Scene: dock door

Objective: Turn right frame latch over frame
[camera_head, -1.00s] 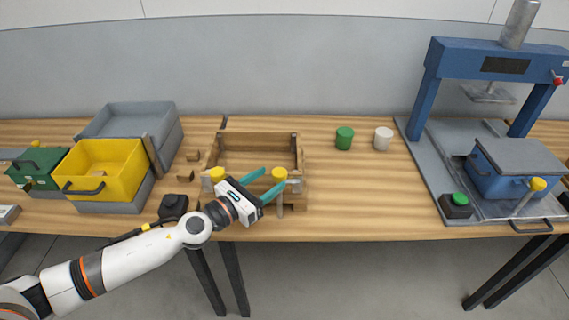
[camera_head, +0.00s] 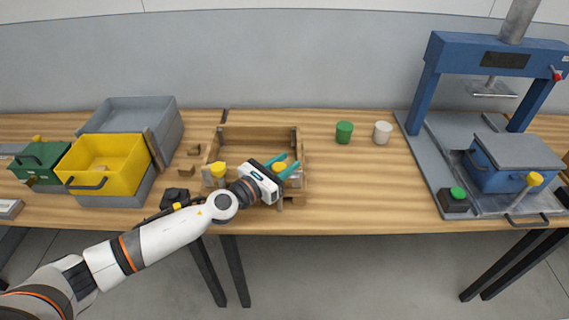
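The wooden frame (camera_head: 259,134) is an open box-like tray on the table, left of centre. The right frame latch (camera_head: 280,168) has a yellow knob at the frame's front right corner. The left frame latch (camera_head: 219,170), also yellow-topped, stands upright at the front left corner. My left gripper (camera_head: 289,163) reaches in from the front left. Its teal fingers lie close on both sides of the right latch's knob and partly hide it. The latch's lower part is mostly hidden. My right gripper is not in view.
A yellow bin (camera_head: 104,168), a grey bin (camera_head: 140,114) and a green box (camera_head: 38,162) stand at the left. A blue press (camera_head: 429,88) is at the right.

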